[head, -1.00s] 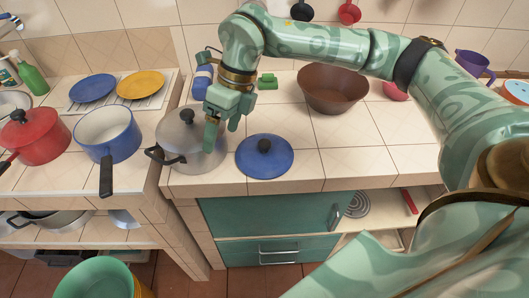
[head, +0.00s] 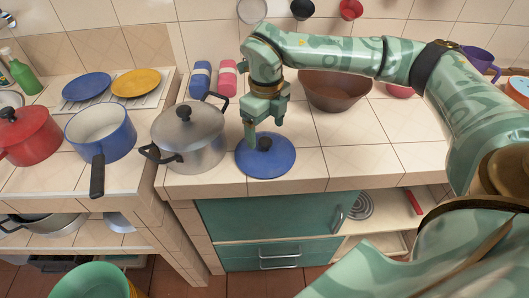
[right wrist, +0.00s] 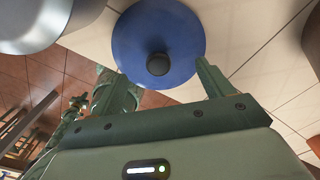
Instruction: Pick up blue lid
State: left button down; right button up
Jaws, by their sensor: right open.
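The blue lid (head: 265,165) lies flat on the tiled counter near its front edge, with its dark round knob up. My right gripper (head: 266,133) is open and empty, pointing down over the lid, with its fingertips around the level of the knob in the picture. In the right wrist view the lid (right wrist: 185,35) is ahead of the open jaws, and the knob (right wrist: 157,64) appears between the two fingers. I cannot tell whether a finger touches the lid. My left gripper is not in view.
A grey lidded pot (head: 190,137) stands close to the lid's left. A brown bowl (head: 335,92) is behind and to the right. Blue (head: 201,80) and pink (head: 227,78) objects stand at the back. The counter right of the lid is clear.

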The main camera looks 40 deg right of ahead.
aim_at(265, 141)
notch_tip(265, 141, down, 5)
jog(key=shift+a+r+b, duration=0.1)
jog(key=shift+b, duration=0.65)
jog(key=shift+s, duration=0.1)
jog(key=c, duration=1.6)
jog(key=shift+o, duration=0.2)
jog(key=shift+s, duration=0.1)
jog(key=shift+r, duration=0.1)
